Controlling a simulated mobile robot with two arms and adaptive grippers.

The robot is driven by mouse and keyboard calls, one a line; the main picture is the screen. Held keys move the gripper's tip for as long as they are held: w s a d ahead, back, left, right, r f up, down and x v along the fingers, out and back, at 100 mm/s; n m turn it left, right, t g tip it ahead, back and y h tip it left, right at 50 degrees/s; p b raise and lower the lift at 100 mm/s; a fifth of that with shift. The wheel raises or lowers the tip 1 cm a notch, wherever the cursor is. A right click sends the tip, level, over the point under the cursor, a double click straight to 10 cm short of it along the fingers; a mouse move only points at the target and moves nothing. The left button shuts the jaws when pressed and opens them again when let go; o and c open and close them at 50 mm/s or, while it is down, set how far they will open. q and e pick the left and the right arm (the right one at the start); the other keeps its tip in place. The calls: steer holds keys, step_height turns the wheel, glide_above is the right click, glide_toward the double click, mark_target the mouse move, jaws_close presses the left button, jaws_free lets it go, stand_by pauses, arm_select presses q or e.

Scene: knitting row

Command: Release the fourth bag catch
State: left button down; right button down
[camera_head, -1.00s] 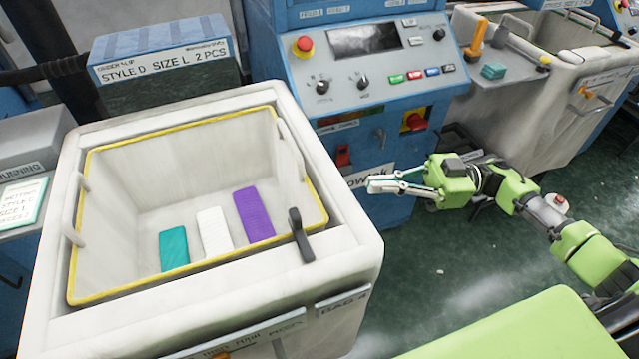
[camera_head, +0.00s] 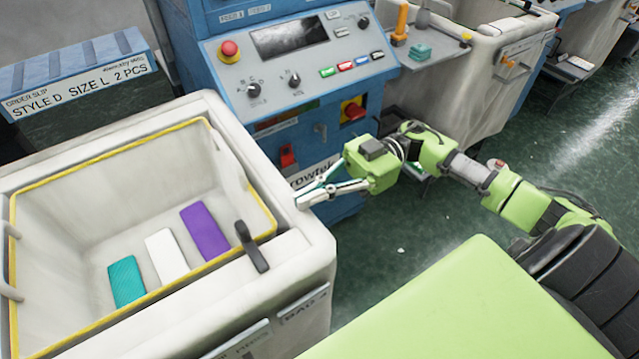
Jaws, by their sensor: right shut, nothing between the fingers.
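The bag labelled BAG 4 (camera_head: 315,262) is a large off-white bin with a yellow-edged opening, at the left. A black lever-like catch (camera_head: 252,246) stands up on its right rim, tilted. My right gripper (camera_head: 299,201) is shut and empty. Its fingertips point left and overlap the bin's right edge in the picture, up and right of the catch and apart from it. I cannot tell their exact height over the rim. Inside the bin lie a teal piece (camera_head: 126,281), a white piece (camera_head: 165,257) and a purple piece (camera_head: 205,230). My left gripper is not in view.
A blue machine (camera_head: 300,70) with a control panel and a red button (camera_head: 229,51) stands behind the bin. An order slip box (camera_head: 75,75) is at the back left. Another off-white bin (camera_head: 480,80) stands at the back right. Open green floor (camera_head: 420,255) lies right of BAG 4.

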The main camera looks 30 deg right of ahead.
mark_target(237, 227)
steer(key=a, duration=0.8)
steer(key=shift+s+a, duration=0.1)
steer(key=shift+a, duration=0.2)
steer(key=shift+w+a+n+g+b, duration=0.15)
steer(key=shift+n+g+b, duration=0.15)
steer(key=shift+g, duration=0.25)
steer(key=shift+w+a+n+g+b, duration=0.1)
steer(key=shift+a+n+g+b, duration=0.05)
steer(key=shift+n+g, duration=0.35)
steer(key=a+g, duration=0.1)
steer(key=a+n+g, duration=0.1)
steer(key=g+p, duration=0.1)
steer(key=shift+w+a+r+n+h, duration=0.15)
steer(key=shift+w+a+n+h, duration=0.15)
steer(key=shift+a+h, duration=0.1)
steer(key=shift+a+t+p, duration=0.25)
steer(key=shift+a+p, duration=0.1)
steer(key=shift+a, duration=0.1)
